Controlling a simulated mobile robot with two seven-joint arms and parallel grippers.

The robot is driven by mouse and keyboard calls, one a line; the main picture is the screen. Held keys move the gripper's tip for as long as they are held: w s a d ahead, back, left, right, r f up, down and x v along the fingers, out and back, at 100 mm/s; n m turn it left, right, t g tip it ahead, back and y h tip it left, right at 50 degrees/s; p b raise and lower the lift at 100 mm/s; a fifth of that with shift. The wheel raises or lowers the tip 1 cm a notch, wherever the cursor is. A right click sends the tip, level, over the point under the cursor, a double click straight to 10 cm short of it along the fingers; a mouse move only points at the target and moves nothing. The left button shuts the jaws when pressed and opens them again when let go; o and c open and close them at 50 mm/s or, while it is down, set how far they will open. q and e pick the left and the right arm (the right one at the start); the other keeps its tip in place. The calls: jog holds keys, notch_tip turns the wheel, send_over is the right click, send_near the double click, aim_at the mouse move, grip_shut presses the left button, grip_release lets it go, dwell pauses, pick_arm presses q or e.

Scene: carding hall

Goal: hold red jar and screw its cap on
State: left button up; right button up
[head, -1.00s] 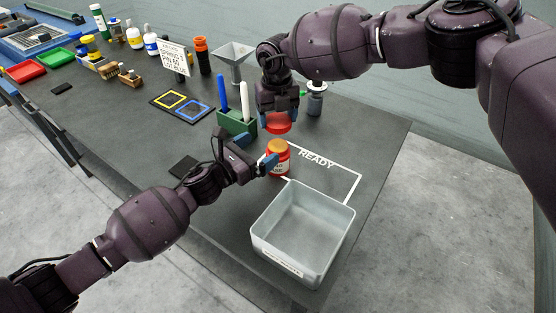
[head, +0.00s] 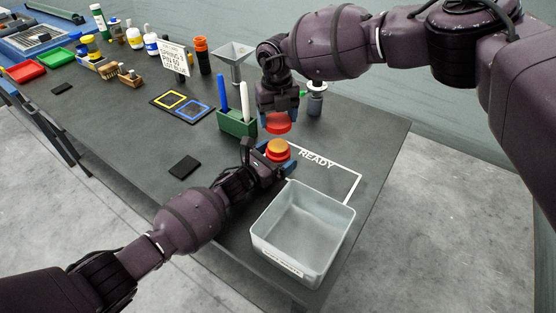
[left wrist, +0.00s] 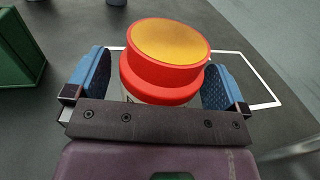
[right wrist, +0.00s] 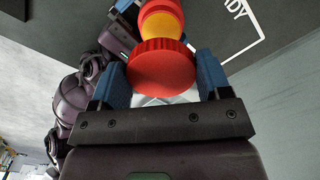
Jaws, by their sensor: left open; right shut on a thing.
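The red jar (head: 278,152) stands on the table with orange-yellow contents showing at its open top. In the left wrist view the jar (left wrist: 160,75) sits between the blue fingertips of my left gripper (left wrist: 157,85), which is open around it with gaps at the sides. In the head view my left gripper (head: 268,160) is low at the jar. My right gripper (head: 278,112) is shut on the red cap (head: 277,124) and holds it just above the jar, apart from it. The right wrist view shows the ridged cap (right wrist: 161,66) with the jar beyond.
A grey bin (head: 302,230) stands in front of the jar by the white READY outline (head: 338,170). A green holder (head: 237,122) with two pens stands left of the cap. A dark pad (head: 185,167) lies at left. A funnel stand (head: 234,62) is behind.

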aim_at(277, 143)
pick_arm(q)
jog(key=shift+w+d, duration=0.25)
jog(key=c, duration=1.3)
pick_arm(e)
jog(key=shift+f, duration=2.55)
jog(key=shift+f, duration=0.85)
jog(key=shift+f, duration=0.55)
